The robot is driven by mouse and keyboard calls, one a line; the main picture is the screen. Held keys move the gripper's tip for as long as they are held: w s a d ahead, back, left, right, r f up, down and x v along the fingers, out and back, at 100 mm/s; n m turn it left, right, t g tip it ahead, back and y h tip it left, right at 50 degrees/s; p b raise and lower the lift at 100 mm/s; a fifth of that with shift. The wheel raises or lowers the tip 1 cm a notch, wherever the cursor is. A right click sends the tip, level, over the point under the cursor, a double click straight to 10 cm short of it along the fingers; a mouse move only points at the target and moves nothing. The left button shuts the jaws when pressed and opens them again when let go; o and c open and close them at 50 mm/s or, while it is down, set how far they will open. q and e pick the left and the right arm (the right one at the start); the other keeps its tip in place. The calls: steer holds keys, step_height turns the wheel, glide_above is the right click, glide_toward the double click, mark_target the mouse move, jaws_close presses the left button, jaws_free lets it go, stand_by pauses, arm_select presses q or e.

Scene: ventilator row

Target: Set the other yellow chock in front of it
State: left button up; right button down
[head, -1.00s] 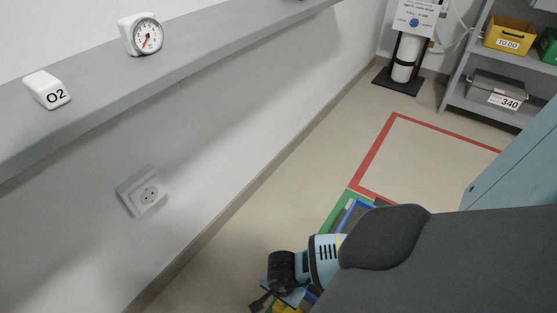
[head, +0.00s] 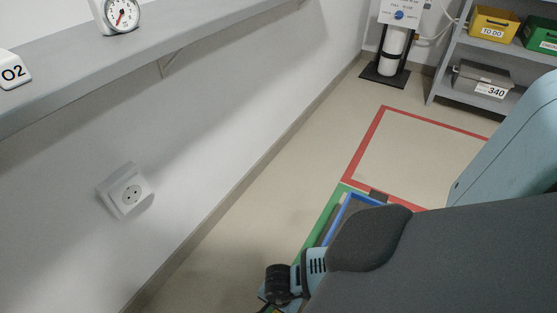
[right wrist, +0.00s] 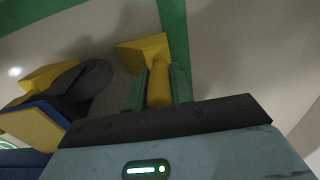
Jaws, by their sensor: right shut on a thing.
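In the right wrist view my right gripper (right wrist: 160,76) is shut on the narrow part of a yellow chock (right wrist: 142,53), whose wider end sticks out past the fingertips. To its left is a dark wheel (right wrist: 88,80), apart from the held chock. Yellow pieces (right wrist: 52,73) lie against the wheel, and another yellow piece (right wrist: 32,127) with a blue edge is nearer; I cannot tell whether they are one chock. In the head view my right arm covers most of the work area and its fingers are hidden. My left gripper is not in view.
Green floor tape (right wrist: 174,30) runs past the held chock. In the head view a blue frame (head: 340,213) lies within green tape, beside a red-outlined floor area (head: 372,135). A wall with a ledge (head: 180,38) runs along the left. Shelves (head: 441,90) stand back right.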

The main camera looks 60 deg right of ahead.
steer(key=shift+f, duration=0.1)
steer(key=c, duration=1.2)
jaws_free()
steer(key=shift+c, duration=0.2)
step_height(320, 180, up, 12)
steer(key=p, duration=0.6)
steer(key=shift+r, duration=0.2)
